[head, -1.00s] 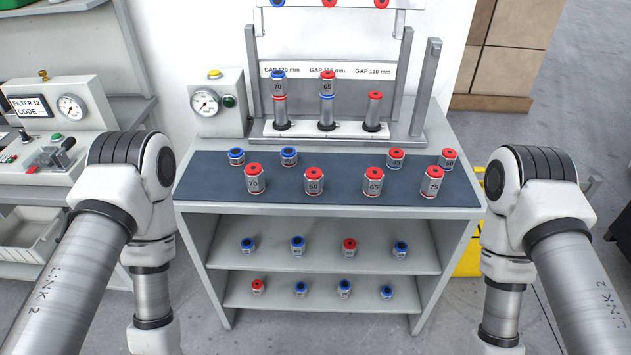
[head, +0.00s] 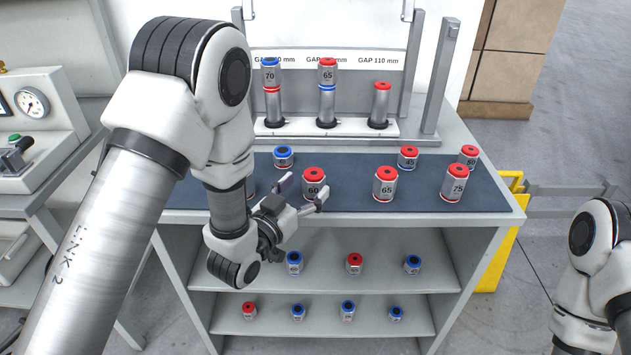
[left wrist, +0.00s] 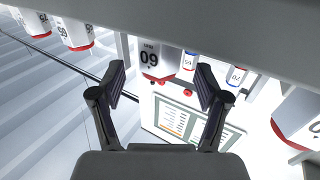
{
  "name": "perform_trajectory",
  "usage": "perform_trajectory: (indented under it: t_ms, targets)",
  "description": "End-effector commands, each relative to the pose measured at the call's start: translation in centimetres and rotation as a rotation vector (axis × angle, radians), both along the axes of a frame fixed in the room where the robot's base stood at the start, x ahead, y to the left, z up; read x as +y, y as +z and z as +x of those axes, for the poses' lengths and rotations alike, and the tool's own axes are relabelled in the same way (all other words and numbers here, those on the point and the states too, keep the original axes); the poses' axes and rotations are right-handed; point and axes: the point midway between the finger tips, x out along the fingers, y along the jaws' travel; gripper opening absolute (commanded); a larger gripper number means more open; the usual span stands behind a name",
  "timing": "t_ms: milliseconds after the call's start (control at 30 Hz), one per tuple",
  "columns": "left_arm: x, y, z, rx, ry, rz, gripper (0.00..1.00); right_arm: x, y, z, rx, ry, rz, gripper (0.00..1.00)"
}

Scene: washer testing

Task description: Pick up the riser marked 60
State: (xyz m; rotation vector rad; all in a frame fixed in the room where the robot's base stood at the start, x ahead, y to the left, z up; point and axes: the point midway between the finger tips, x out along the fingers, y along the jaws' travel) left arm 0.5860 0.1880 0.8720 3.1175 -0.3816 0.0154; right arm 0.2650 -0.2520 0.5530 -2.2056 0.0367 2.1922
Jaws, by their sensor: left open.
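The riser marked 60 (head: 314,186) is a silver cylinder with a red top. It stands upright on the dark mat, at the front of the bench top. My left gripper (head: 303,191) is open at the bench's front edge, just in front of this riser. In the left wrist view, the riser (left wrist: 156,60) appears upside down beyond and between the open fingertips (left wrist: 162,84). It looks apart from both fingers. My right arm shows at the right edge of the head view, but its gripper cannot be seen.
The risers marked 65 (head: 385,184) and 75 (head: 457,184) stand to the right on the mat (head: 420,195). A blue-topped riser (head: 284,157) stands behind. My left arm partly hides another riser at left. A rack with stacked risers stands at the back. Shelves below hold several more.

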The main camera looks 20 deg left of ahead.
Motion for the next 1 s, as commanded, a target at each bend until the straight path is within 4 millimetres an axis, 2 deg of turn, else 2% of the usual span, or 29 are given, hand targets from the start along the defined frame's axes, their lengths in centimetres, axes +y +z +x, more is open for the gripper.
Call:
perform_trajectory:
  t_ms: [133,367,467,500,600,1000]
  targets:
    - [-0.6,0.1,2.4,-0.001,-0.001,0.001,0.75,0.0,0.3,0.0,-0.001,0.0,0.0,0.4]
    - [-0.7,0.0,2.7,0.002,0.0,0.0,0.75,0.0,0.3,0.0,-0.001,0.0,0.0,0.4]
    - [-0.7,0.0,2.7,0.002,0.0,0.0,0.43,0.0,0.3,0.0,-0.001,0.0,0.0,0.4]
    - [-0.7,0.0,2.7,0.003,0.0,0.001,0.29,0.0,0.3,0.0,0.0,0.0,0.0,0.4]
    - [-0.7,0.0,2.7,0.003,0.0,0.001,0.0,0.0,0.3,0.0,-0.001,0.0,0.0,0.4]
    - [-0.7,0.5,2.9,0.002,0.0,0.0,0.0,0.0,0.7,0.0,-0.001,0.0,0.0,0.4]
